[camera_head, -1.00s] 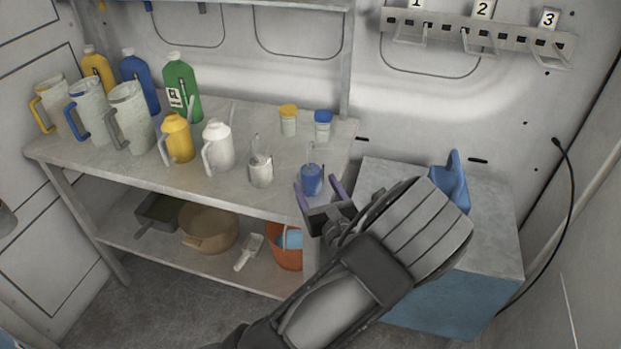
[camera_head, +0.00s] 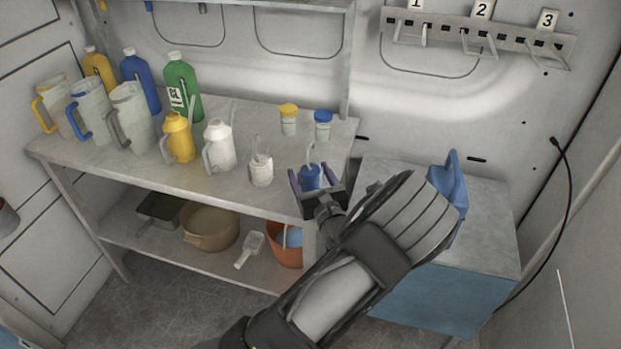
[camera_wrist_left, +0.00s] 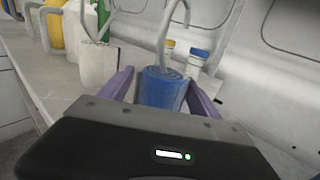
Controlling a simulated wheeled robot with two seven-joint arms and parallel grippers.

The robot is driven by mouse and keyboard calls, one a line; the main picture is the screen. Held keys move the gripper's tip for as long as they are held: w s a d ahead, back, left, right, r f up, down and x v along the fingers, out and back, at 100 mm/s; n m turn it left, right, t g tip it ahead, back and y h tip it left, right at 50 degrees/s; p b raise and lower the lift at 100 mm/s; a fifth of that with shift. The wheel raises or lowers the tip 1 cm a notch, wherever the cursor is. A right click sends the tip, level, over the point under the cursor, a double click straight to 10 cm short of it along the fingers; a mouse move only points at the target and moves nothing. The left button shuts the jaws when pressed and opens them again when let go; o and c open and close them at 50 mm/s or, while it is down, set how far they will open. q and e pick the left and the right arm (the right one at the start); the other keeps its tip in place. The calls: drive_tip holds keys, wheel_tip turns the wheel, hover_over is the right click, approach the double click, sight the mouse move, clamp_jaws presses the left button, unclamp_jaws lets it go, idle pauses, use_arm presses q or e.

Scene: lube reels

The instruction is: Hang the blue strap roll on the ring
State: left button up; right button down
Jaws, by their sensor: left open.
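The blue strap roll (camera_head: 311,177) stands on the bench top near its right front corner, with a pale loop of strap rising from it. My left gripper (camera_head: 309,183) is open, with its purple fingers on either side of the roll. In the left wrist view the blue roll (camera_wrist_left: 162,88) sits between the two fingers (camera_wrist_left: 160,92); I cannot tell whether they touch it. A wall rail (camera_head: 480,38) with hooks numbered 1, 2 and 3 is at the upper right; I cannot tell which part is the ring. My right gripper is not in view.
A white strap roll (camera_head: 261,170) stands left of the blue one. Two small jars (camera_head: 322,126) are behind it. Jugs and bottles (camera_head: 133,120) fill the bench's left. A blue cabinet (camera_head: 440,300) with a blue object (camera_head: 452,185) stands right. Wall space below the rail is clear.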

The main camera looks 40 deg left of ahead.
use_arm(q)
clamp_jaws()
idle(0.8)
